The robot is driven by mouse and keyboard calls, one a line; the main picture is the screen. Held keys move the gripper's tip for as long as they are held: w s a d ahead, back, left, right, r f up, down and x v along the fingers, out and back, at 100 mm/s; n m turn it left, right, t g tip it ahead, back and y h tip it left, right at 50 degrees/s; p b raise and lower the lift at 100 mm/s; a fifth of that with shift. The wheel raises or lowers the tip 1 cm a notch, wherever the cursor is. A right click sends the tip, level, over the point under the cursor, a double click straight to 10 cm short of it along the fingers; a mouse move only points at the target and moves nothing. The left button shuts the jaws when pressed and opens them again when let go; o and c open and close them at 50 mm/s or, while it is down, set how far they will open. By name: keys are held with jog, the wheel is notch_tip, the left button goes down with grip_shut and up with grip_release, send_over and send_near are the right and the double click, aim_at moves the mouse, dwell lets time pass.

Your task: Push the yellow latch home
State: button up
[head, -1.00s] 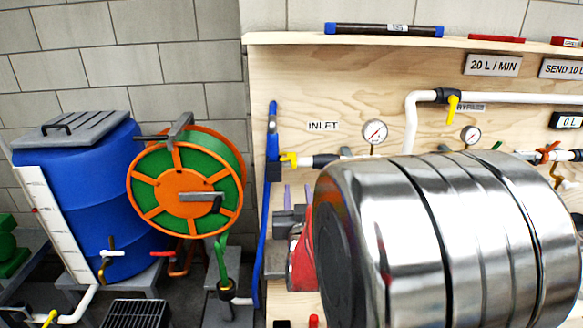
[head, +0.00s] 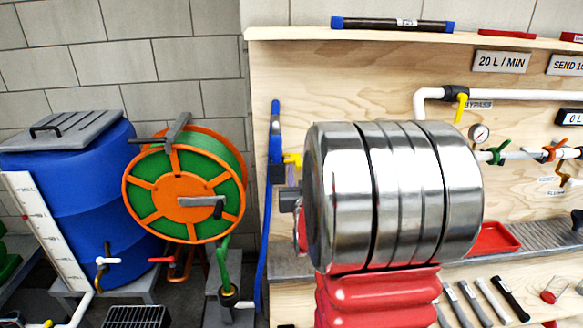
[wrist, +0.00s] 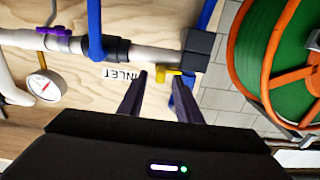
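The yellow latch (head: 292,160) sticks out at the black coupling (head: 276,172) at the left end of the INLET pipe. In the wrist view, which is upside down, the latch (wrist: 168,72) lies just beyond my fingertips, beside the black coupling block (wrist: 200,48). My gripper (wrist: 160,77) is open, its two dark fingers apart with nothing held between them. The latch shows near the right fingertip; I cannot tell whether they touch. In the head view my own arm hides the fingers and most of the inlet pipe.
A blue hose (head: 264,220) hangs down from the coupling. The orange and green hose reel (head: 185,190) stands close to its left, with a blue tank (head: 90,205) beyond. A pressure gauge (wrist: 45,87) and a blue fitting (wrist: 97,45) are near the pipe.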

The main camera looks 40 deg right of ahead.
jog(key=shift+x, duration=1.05)
jog(key=shift+s+d, duration=0.1)
jog(key=shift+d, duration=0.05)
jog(key=shift+c, duration=1.3)
grip_shut()
